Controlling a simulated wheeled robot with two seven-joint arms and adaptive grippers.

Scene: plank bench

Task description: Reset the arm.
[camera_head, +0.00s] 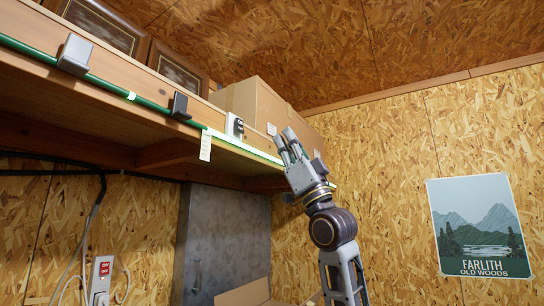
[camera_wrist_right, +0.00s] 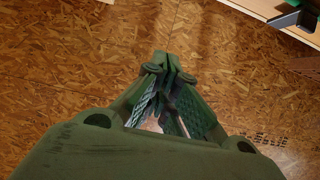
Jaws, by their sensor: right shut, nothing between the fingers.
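My right arm rises from the lower middle of the head view, and its gripper (camera_head: 286,138) points up and left near the right end of the high wooden shelf. The gripper is shut and empty. In the right wrist view its two fingers meet at the tips (camera_wrist_right: 165,68), with chipboard behind them. In the head view the fingers overlap the shelf's front edge, and I cannot tell how wide the gap to it is. My left gripper is not in view.
The wooden shelf (camera_head: 95,108) has a green edge strip with a grey holder (camera_head: 74,55), a black holder (camera_head: 180,106) and a white device (camera_head: 234,126). Cardboard boxes (camera_head: 252,102) stand on it. A poster (camera_head: 479,226) hangs on the right wall. A power strip (camera_head: 101,280) is lower left.

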